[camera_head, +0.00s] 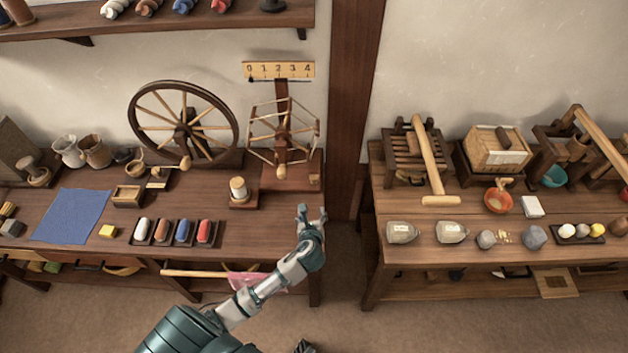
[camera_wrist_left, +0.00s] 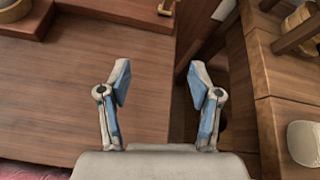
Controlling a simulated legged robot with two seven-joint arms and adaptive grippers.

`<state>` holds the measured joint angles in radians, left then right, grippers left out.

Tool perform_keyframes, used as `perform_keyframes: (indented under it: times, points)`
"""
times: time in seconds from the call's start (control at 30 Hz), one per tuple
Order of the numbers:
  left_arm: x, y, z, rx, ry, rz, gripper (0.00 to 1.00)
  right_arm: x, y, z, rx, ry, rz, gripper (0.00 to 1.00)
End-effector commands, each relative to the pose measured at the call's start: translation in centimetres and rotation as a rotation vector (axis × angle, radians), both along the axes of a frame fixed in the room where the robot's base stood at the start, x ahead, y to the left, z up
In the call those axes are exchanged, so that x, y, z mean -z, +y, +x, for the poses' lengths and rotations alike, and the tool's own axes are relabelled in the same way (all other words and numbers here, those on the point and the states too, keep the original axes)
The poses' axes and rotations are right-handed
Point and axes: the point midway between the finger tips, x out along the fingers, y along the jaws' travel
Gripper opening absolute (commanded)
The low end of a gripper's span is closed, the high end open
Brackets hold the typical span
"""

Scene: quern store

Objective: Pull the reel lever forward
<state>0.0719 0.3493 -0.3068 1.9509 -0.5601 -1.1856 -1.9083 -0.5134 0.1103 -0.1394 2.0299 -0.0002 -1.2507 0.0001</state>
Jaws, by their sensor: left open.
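The wooden reel (camera_head: 283,130) stands at the right end of the left table, its light arms around a dark post. A light rounded knob (camera_head: 282,171) shows low on its front; I cannot tell whether it is the lever's end. The reel's reddish base (camera_head: 290,184) sits on the table, and its edge shows in the left wrist view (camera_wrist_left: 95,12). My left gripper (camera_head: 312,213) is open and empty, in front and to the right of the base, near the table's right edge. Its two fingers (camera_wrist_left: 158,82) stand apart with nothing between them. My right gripper is not seen.
A spinning wheel (camera_head: 184,125) stands left of the reel. A bobbin on a block (camera_head: 239,192) is near its base. A numbered scale (camera_head: 279,70) is above the reel. A post (camera_head: 352,110) and the right table (camera_head: 400,262) lie beyond a narrow gap.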

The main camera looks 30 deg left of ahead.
Motion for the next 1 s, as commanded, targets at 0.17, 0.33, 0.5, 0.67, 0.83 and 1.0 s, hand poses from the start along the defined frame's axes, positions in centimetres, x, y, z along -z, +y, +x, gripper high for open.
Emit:
perform_keyframes:
  times: [0.17,0.33,0.5,0.67,0.83,1.0]
  points:
    - [-1.9,0.8,2.1,0.077,0.025,0.194,0.64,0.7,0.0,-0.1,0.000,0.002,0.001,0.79]
    - [-1.2,1.7,3.6,0.082,0.031,0.210,0.64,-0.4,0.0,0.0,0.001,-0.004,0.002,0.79]
    - [0.5,3.6,6.5,0.081,0.032,0.207,0.64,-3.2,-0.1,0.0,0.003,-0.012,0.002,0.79]
    - [2.1,5.5,9.5,0.080,0.032,0.204,0.64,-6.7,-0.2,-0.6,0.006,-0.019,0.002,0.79]
    - [3.4,7.1,12.3,0.082,0.032,0.202,0.64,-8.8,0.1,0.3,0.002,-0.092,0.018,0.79]
    - [4.2,8.3,14.2,0.083,0.031,0.204,0.64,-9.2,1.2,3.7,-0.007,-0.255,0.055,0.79]
